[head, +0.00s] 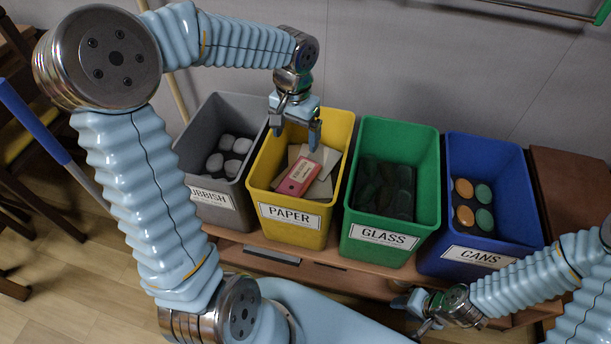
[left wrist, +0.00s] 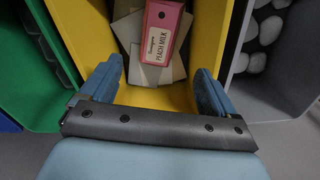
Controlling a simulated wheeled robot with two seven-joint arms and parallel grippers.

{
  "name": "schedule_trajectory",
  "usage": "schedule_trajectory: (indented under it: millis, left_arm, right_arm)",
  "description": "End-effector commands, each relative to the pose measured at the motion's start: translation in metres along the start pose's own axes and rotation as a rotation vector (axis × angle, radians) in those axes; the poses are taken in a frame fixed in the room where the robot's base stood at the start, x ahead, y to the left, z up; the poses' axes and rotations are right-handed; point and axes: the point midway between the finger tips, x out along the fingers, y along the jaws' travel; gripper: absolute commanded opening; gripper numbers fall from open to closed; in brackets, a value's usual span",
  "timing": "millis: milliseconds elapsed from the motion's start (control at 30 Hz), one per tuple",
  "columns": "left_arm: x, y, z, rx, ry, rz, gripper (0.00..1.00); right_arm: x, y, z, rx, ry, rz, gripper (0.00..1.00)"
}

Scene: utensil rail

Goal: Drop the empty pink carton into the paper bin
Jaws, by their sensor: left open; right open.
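The pink carton (head: 298,175) lies inside the yellow paper bin (head: 336,118), on top of several flat pale cardboard pieces (head: 322,160). In the left wrist view the carton (left wrist: 161,33) shows a label reading "PEACH MILK", and the yellow bin (left wrist: 206,40) surrounds it. My left gripper (head: 296,137) is open and empty above the paper bin, with the carton below and apart from its fingers. It also shows in the left wrist view (left wrist: 160,88). My right gripper (head: 420,312) is open at the lower right, in front of the shelf and away from the bins.
A grey rubbish bin (head: 212,104) with pale lumps stands left of the paper bin. A green glass bin (head: 430,150) and a blue cans bin (head: 512,165) stand to its right. The bins stand on a low wooden shelf (head: 270,243). A chair is at the far left.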

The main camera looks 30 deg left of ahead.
Motion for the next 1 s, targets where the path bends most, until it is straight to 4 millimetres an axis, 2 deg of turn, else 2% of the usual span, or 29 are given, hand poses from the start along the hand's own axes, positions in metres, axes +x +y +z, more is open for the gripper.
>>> schedule_trajectory:
  millis: [33,200,433,600,1000]
  left_arm:
    - [-0.014,0.0,-0.001,-0.001,0.005,-0.001,0.9]
    - [-0.057,0.001,-0.001,0.0,0.006,0.0,0.9]
    - [-0.1,0.001,-0.001,0.001,0.003,0.0,0.9]
    - [-0.111,0.0,0.0,0.0,0.001,0.001,0.9]
    - [-0.112,0.0,0.0,0.0,0.0,0.0,0.9]
  right_arm:
    - [-0.002,-0.001,0.0,0.0,0.0,0.0,0.43]
    - [-0.006,-0.002,0.0,-0.001,-0.001,-0.001,0.43]
    - [-0.009,-0.004,0.0,-0.002,-0.001,-0.001,0.43]
    - [-0.01,-0.004,0.0,-0.002,-0.001,-0.001,0.43]
    - [-0.01,-0.004,0.0,-0.002,-0.001,-0.001,0.43]
